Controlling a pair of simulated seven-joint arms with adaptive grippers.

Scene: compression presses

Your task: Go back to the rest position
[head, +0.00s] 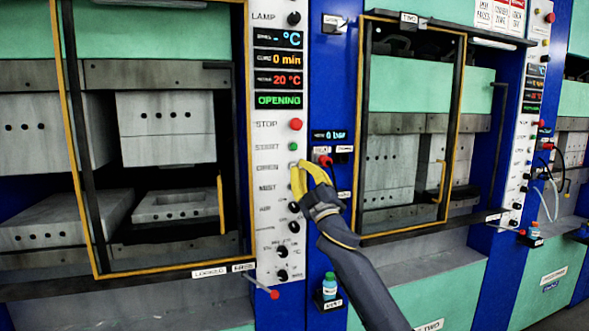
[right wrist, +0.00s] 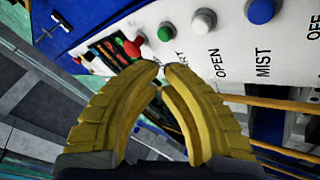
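My right gripper (head: 297,168) has yellow ribbed fingers and is at the control panel (head: 268,215) of the left press, by the white OPEN button (head: 293,165). In the right wrist view my right gripper (right wrist: 161,68) has its fingertips nearly together with nothing between them. The white OPEN button (right wrist: 204,20) shows there just beyond and right of the tips, apart from them in the picture. I cannot tell whether the gripper touches the panel. My left gripper is not in view.
The left press's display (head: 278,101) reads OPENING. Its platens (head: 167,120) stand apart behind a yellow-edged guard (head: 75,150). A second press (head: 390,165) stands to the right. A small bottle (head: 329,287) sits below, near my right forearm. A red-tipped lever (head: 274,294) sticks out below the panel.

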